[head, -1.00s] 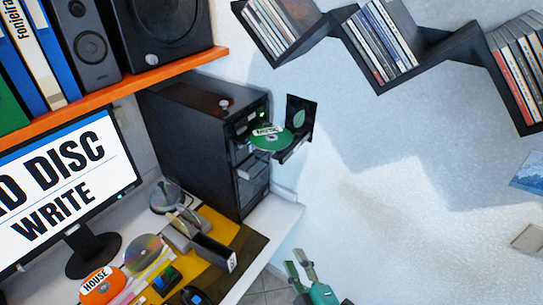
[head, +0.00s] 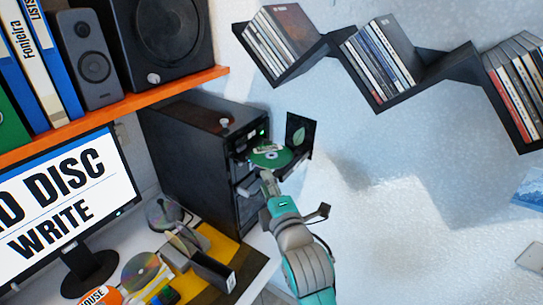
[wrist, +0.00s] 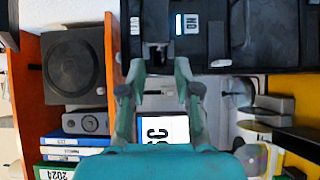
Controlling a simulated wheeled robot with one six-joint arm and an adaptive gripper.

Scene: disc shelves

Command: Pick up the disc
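The green disc (head: 271,156) lies on the extended drive tray at the front of the black computer tower (head: 195,150). A white label shows on its far left part. In the head view my gripper (head: 266,174) is just below the disc's near edge, very close to it; I cannot tell whether they touch. In the wrist view my gripper (wrist: 160,68) has its two fingers apart with nothing seen between them, and the dark tower front (wrist: 270,35) spans the top. I cannot make out the green disc in that view.
An orange shelf (head: 130,101) with speakers and binders runs above the monitor (head: 70,200). The desk holds loose discs (head: 140,272) and a disc rack. A small black flap with a leaf mark (head: 300,134) stands beside the tray. Zigzag wall shelves (head: 380,100) hold cases.

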